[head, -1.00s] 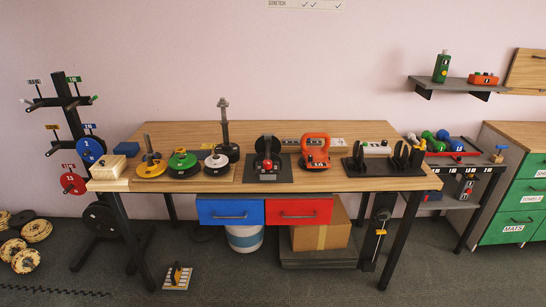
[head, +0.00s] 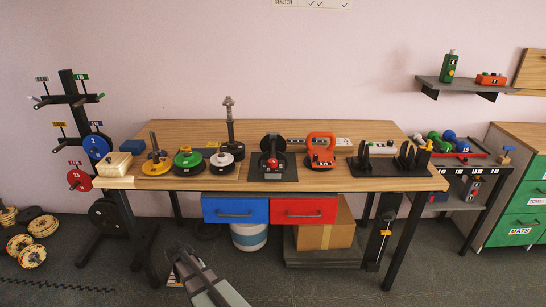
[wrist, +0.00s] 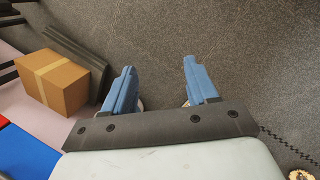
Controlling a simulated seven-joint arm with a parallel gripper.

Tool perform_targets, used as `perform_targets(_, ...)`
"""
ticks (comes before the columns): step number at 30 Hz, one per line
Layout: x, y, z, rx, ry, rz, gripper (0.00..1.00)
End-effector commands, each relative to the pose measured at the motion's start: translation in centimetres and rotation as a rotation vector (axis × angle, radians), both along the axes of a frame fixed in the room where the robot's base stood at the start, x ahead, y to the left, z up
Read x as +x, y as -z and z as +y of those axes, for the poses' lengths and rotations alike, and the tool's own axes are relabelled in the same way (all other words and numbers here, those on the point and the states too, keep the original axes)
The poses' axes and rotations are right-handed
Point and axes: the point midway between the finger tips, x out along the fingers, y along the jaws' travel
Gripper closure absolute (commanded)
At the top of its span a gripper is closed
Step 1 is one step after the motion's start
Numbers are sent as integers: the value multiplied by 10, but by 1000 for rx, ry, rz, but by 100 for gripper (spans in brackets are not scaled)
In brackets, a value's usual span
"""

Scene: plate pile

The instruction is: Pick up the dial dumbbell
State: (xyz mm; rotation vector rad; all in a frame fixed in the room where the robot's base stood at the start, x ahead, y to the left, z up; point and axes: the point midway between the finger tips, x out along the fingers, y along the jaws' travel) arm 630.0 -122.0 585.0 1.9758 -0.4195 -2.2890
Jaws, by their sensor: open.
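A black piece with a red knob (head: 272,161) stands on a dark square base near the middle of the tabletop; it may be the dial dumbbell, but I cannot tell for sure. Small green and blue dumbbells (head: 448,135) lie on the rack at the right. My gripper (head: 184,262) is low at the bottom of the head view, in front of the table and well below its top. In the wrist view its two blue fingers (wrist: 160,68) are apart with nothing between them, over grey floor. No dumbbell shows in the wrist view.
The tabletop (head: 330,182) also holds plate stacks, an orange kettlebell (head: 320,150), a black cradle (head: 385,162) and a tall post (head: 230,125). Blue (head: 235,211) and red (head: 301,210) drawers hang below. A cardboard box (head: 325,232) is underneath. A plate tree (head: 78,125) stands left.

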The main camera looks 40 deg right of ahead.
Motion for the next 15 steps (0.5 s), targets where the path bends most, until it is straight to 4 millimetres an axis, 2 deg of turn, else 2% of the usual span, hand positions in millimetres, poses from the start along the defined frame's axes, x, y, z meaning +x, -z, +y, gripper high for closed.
perform_targets(1,20,-15,-9,-16,8,-24,42)
perform_targets(6,67,-67,-35,-67,33,-91,42)
perform_targets(11,107,-121,-63,-114,63,-155,42)
perform_targets(15,136,-173,-89,-154,95,-210,42)
